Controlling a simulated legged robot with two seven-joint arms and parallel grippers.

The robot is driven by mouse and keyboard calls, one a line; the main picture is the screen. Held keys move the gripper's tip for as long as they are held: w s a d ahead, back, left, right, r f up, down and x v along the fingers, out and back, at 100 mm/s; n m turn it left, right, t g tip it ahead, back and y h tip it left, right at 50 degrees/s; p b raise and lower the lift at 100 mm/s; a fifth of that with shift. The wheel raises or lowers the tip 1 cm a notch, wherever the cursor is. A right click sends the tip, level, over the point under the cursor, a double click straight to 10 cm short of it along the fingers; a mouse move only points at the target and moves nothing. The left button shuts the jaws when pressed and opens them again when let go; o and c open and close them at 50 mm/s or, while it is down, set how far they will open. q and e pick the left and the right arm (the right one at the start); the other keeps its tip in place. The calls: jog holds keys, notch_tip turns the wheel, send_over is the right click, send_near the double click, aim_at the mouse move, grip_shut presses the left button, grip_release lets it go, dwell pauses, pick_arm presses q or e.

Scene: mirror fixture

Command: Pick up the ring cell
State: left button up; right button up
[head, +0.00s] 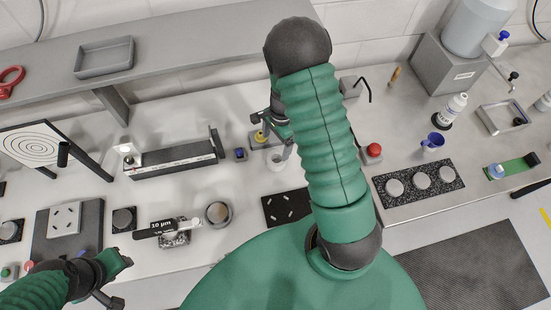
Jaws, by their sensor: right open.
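A small pale round piece (277,161), which looks like the ring cell, sits on the bench just below my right gripper (274,138). The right gripper is open, with its fingers pointing down above and around the piece; I cannot tell whether they touch it. My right upper arm and forearm hide part of this area. A grey round dish with a metal rim (218,213) stands to the left of it. My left gripper (116,281) is at the lower left, open and empty, away from the piece.
A black slotted plate (287,208) lies in front of the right gripper. A long grey and black block (172,158) stands to its left. A red button (373,150) and a speckled plate with discs (418,182) are on the right.

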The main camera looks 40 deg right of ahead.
aim_at(276, 157)
jog(key=f, duration=0.3)
jog(key=shift+w+d+f+p, duration=0.25)
jog(key=shift+w+f+p, duration=0.05)
jog(key=shift+s+d+f, duration=0.1)
jog(key=shift+s+f, duration=0.05)
jog(key=shift+f, duration=0.25)
jog(key=shift+s+f+p, duration=0.7)
jog(key=shift+f+p, duration=0.2)
jog(key=shift+f, duration=0.05)
jog(key=shift+a+f, duration=0.25)
jog(key=shift+f, duration=0.35)
jog(key=shift+a+f, duration=0.2)
jog(key=shift+f, duration=0.4)
jog(key=shift+w+a+f, duration=0.1)
jog(key=shift+w+f, duration=0.05)
jog(key=shift+w, duration=0.15)
jog(key=shift+c, duration=0.7)
jog(key=shift+d, duration=0.3)
jog(key=c, duration=0.9)
jog(key=shift+a, duration=0.1)
jog(key=c, duration=0.7)
pick_arm(q)
jog(key=r, duration=0.2)
jog(key=shift+w+d+r, duration=0.15)
jog(key=shift+d+r, duration=0.15)
jog(key=shift+r, duration=0.1)
